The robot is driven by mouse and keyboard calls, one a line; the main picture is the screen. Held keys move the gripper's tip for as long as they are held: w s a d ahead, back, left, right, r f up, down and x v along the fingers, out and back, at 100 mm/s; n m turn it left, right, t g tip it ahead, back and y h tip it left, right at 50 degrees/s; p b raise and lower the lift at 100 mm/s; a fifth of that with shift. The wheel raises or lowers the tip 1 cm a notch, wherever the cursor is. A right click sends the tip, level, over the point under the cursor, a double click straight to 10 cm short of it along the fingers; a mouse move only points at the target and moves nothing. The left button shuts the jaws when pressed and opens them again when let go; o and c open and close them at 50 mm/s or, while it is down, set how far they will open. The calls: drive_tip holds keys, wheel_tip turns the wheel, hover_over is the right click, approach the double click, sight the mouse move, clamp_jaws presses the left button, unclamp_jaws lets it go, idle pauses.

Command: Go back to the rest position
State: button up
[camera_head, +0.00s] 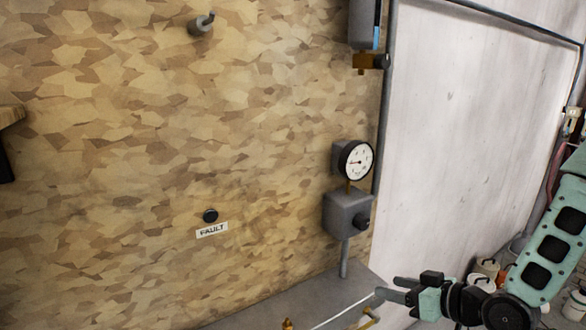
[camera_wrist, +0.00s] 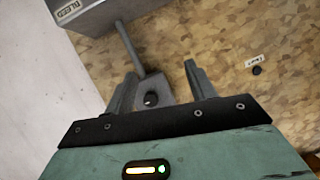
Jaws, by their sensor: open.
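My gripper (camera_head: 384,290) is at the lower right of the head view, its fingers pointing left. In the wrist view my gripper (camera_wrist: 160,72) has its two fingers spread apart with nothing held between them. In the head view this grey knob box (camera_head: 346,214) is fixed on the wall above and left of my gripper. I see no touch between my gripper and it. No mark of a rest position shows.
A round gauge (camera_head: 356,161) sits above the knob box. A dark button (camera_head: 210,215) with a FAULT label (camera_head: 212,230) is on the patterned wall. A grey surface (camera_head: 290,305) lies below. White containers (camera_head: 487,268) stand at the right, near my arm.

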drive_tip(key=s+a+f+n+g+h+b, duration=0.2)
drive_tip(key=s+a+f+g+h+b, duration=0.3)
drive_tip(key=s+a+g+b, duration=0.15)
drive_tip(key=s+a+r+g+h+b, duration=0.1)
drive_tip(key=s+g+b, duration=0.1)
drive_tip(key=s, duration=0.7)
drive_tip(key=s+a+r+g+h+b, duration=0.1)
drive_tip(key=s+b, duration=0.3)
drive_tip(key=s, duration=0.5)
drive_tip(key=shift+s+a+r+g+h, duration=0.35)
drive_tip(key=shift+s+a+h, duration=0.05)
drive_tip(key=shift+h, duration=0.1)
drive_tip(key=shift+w, duration=0.15)
